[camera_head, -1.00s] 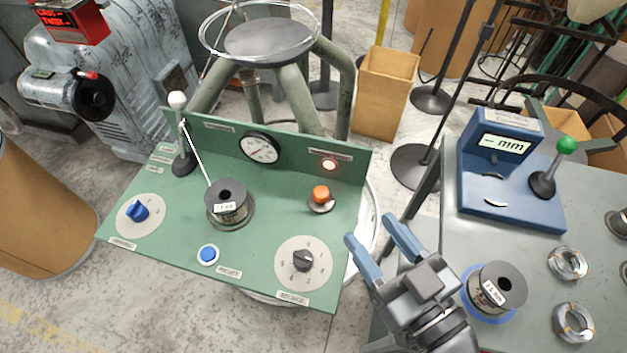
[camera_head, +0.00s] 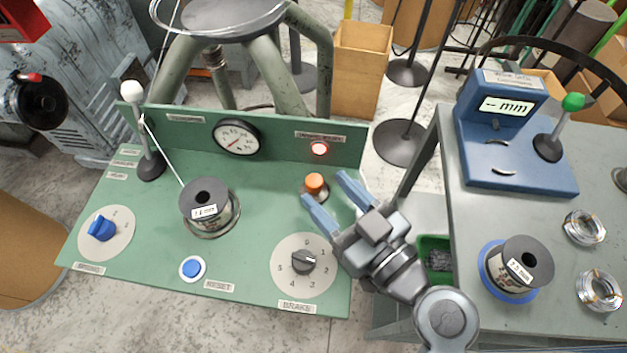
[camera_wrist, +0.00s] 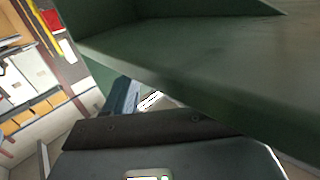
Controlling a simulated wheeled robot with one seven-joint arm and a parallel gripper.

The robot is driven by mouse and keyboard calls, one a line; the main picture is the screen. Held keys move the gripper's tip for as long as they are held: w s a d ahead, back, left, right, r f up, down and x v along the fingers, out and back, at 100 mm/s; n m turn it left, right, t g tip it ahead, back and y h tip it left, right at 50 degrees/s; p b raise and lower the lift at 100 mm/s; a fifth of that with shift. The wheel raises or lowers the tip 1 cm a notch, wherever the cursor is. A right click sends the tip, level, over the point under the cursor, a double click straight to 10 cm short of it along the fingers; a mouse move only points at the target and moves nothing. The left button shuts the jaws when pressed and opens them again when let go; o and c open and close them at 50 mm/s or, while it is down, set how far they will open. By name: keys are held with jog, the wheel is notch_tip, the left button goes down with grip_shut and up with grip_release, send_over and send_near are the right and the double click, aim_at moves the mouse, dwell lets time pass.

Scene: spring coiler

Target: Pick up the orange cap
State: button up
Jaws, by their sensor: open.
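My gripper (camera_head: 322,185) is open and empty at the panel's right side. In the head view its two blue fingers point up and left, with the tips close to the cap, one on its right and one below it. I cannot tell how high the fingers are above the panel. In the wrist view one blue finger (camera_wrist: 122,97) shows by the green panel edge; the cap is not visible there.
The brake knob (camera_head: 303,262) is just below my fingers. A wire spool (camera_head: 205,208), blue reset button (camera_head: 193,267), speed knob (camera_head: 101,228) and white-topped lever (camera_head: 133,95) stand on the panel. At right, a grey table (camera_head: 480,225) holds a blue gauge (camera_head: 515,150) and another spool (camera_head: 515,268).

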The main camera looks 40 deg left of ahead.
aim_at(320, 187)
jog(key=x, duration=0.2)
jog(key=p+x, duration=0.1)
jog(key=x, duration=0.1)
jog(key=shift+s+r, duration=0.1)
jog(key=shift+s, duration=0.1)
jog(key=shift+c, duration=0.3)
grip_shut()
